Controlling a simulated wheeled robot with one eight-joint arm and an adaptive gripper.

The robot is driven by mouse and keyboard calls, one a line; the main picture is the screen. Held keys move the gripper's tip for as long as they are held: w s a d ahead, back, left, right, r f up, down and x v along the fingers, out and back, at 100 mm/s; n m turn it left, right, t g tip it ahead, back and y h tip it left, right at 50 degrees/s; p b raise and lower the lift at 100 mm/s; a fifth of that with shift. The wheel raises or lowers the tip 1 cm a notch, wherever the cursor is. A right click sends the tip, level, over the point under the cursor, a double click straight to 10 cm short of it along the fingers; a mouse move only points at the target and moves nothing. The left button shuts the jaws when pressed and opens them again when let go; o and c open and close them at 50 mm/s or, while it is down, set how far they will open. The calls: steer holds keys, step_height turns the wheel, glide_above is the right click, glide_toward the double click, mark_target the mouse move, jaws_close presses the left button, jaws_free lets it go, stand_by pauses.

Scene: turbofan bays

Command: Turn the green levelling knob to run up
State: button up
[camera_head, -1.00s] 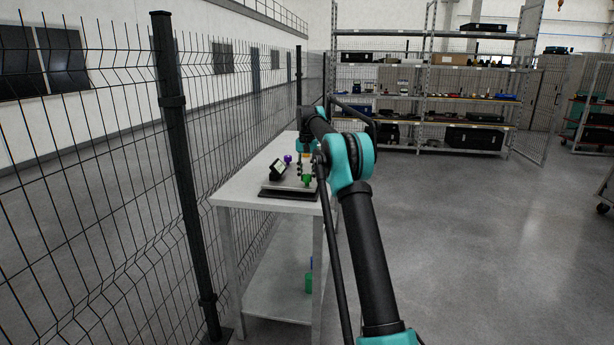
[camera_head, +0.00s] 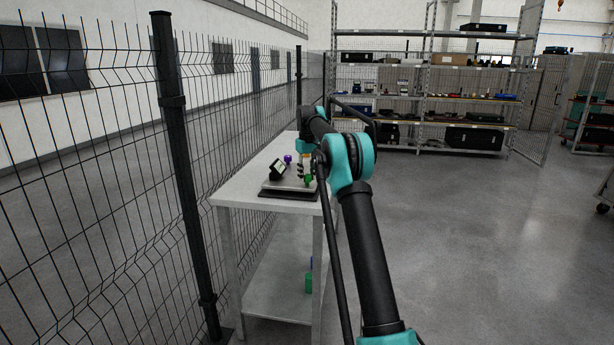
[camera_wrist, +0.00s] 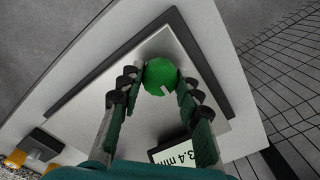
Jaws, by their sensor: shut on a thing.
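The green levelling knob (camera_wrist: 160,76) is round, with a small white mark on its edge. In the wrist view it sits between the fingertips of my gripper (camera_wrist: 158,84), which is shut on it. In the head view the green knob (camera_head: 308,180) is small, at the front right of a grey plate, with my gripper (camera_head: 303,172) over it. A tilted black display (camera_head: 276,171) stands on the plate's left.
A purple knob (camera_head: 288,159) stands behind the display. The plate lies on a dark base on a light table (camera_head: 240,191). A mesh fence (camera_head: 130,200) runs along the table's left. Open floor (camera_head: 480,230) lies to the right.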

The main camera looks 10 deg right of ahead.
mark_target(307, 175)
steer(key=shift+n, duration=0.4)
steer(key=o, duration=1.2)
steer(key=shift+c, duration=0.2)
steer(key=shift+r, duration=0.1)
step_height(307, 175, up, 7)
steer(key=shift+r, duration=0.15)
